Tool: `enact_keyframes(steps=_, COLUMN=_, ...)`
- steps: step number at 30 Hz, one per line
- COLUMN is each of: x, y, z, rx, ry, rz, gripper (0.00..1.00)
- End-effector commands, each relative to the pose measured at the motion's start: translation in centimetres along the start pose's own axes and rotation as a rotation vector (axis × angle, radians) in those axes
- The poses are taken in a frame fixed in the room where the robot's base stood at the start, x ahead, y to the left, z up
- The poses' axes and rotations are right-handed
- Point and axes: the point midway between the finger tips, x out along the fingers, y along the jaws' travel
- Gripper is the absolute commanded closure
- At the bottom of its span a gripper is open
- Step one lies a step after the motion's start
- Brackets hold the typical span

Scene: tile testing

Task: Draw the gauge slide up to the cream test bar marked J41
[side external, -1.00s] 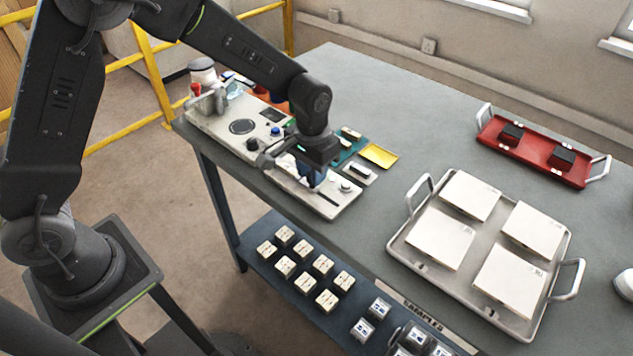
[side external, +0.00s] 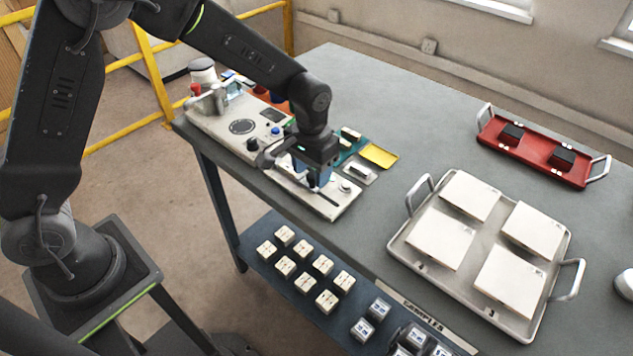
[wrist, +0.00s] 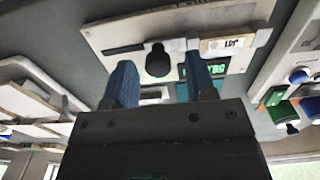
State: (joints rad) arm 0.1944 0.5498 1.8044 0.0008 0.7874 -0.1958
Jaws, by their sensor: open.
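My gripper (side external: 318,183) is over the right end of the pale instrument bench (side external: 215,132), pointing down, with blue fingers. In the wrist view my gripper (wrist: 163,88) is open, with a dark knob (wrist: 157,60) showing between and beyond the fingertips. The knob sits on a pale plate with metal pieces, which looks like the gauge slide. To its right is a cream bar (wrist: 228,43) with a dark mark that seems to read J41. A gap shows between knob and bar. I cannot tell whether the fingers touch the knob. The side view hides the bar.
A green lit display (wrist: 183,70) is partly behind a finger. A yellow tray (side external: 379,155) lies beside the bench. A metal tray (side external: 426,262) with white tiles and a red tray (side external: 490,143) with black blocks stand right. Table between trays is clear.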

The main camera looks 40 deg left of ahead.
Motion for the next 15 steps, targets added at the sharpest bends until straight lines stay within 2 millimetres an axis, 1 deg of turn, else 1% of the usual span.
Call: enact_keyframes(steps=15, x=-3.8, y=0.1, z=0.0, rx=0.0, ry=0.002, rz=0.001, gripper=0.49)
